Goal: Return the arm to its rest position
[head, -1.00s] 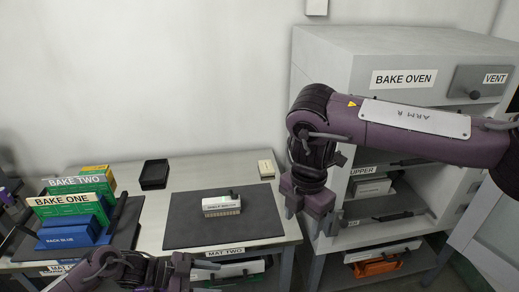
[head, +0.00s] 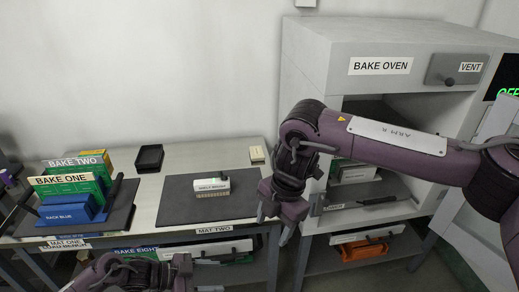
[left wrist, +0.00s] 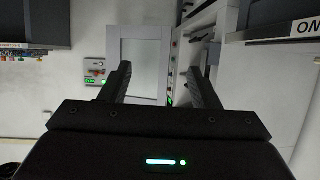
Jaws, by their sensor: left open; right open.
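My right arm (head: 400,145) reaches in from the right, across the front of the oven. My right gripper (head: 275,222) hangs open and empty at its end, in front of the right end of the table. My left gripper (head: 196,270) is low at the bottom edge of the head view, in front of the table. In the left wrist view its two dark fingers (left wrist: 158,88) stand wide apart with nothing between them.
The bake oven (head: 400,40) stands open at the right, with shelves inside and its door swung out. Mat two (head: 185,205) holds a small white-labelled block (head: 212,186). A blue rack (head: 72,208) and green boards stand on mat one. A black tray (head: 149,158) lies behind.

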